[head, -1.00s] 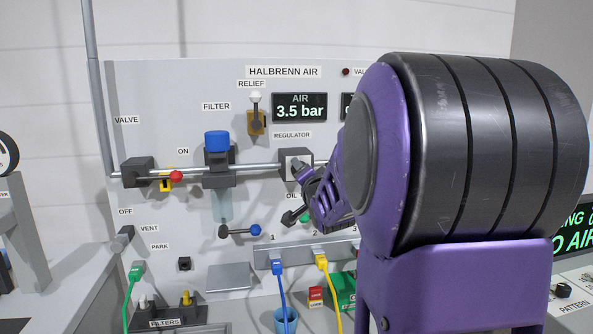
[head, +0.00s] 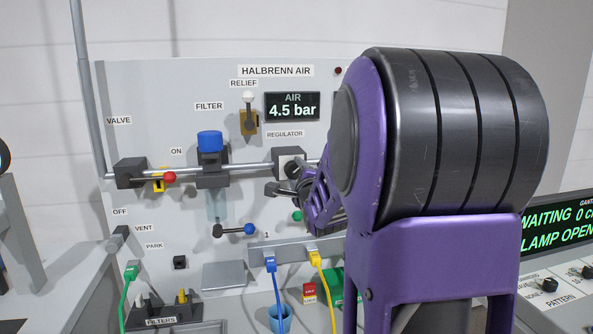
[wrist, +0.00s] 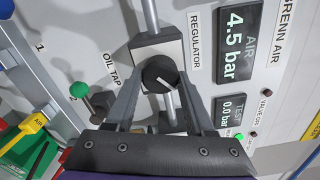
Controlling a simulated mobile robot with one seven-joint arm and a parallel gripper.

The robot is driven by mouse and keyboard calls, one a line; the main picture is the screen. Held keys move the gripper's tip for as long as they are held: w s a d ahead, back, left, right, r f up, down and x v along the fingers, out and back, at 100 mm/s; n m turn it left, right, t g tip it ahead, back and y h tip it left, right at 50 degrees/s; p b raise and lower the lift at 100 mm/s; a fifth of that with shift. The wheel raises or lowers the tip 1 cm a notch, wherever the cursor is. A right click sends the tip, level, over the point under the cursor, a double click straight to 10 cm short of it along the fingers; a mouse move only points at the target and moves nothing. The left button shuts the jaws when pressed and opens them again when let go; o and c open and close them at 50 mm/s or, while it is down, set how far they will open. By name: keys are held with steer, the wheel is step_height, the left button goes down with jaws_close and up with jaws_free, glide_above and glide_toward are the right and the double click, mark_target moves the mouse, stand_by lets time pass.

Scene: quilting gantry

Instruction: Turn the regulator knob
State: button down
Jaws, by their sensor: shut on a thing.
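The regulator knob (wrist: 160,73) is a dark round knob with a white pointer line, on a pale block (wrist: 148,47) under the REGULATOR label. In the wrist view my gripper (wrist: 161,80) has one finger on each side of the knob and is shut on it. In the head view the regulator block (head: 289,155) shows, and my gripper (head: 287,184) reaches it from the lower right. My arm hides much of the grip there. The AIR display (head: 292,107) reads 4.5 bar; in the wrist view it also reads 4.5 bar (wrist: 240,30).
Left of the regulator are the blue-capped filter (head: 211,160) and a red-knobbed valve lever (head: 165,178). The relief lever (head: 248,110) stands above. The green-knobbed oil tap (wrist: 80,91) is close beside my gripper. Hoses (head: 275,290) hang below.

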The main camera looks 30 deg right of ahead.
steer(key=m, duration=0.5)
steer(key=shift+m+p, duration=0.3)
steer(key=shift+p, duration=0.1)
steer(key=m, duration=0.4)
steer(key=shift+a+m, duration=0.1)
steer(key=shift+m, duration=0.3)
steer(key=shift+c, duration=1.3)
jaws_free()
steer(key=shift+f, duration=0.1)
steer(key=shift+a, duration=0.1)
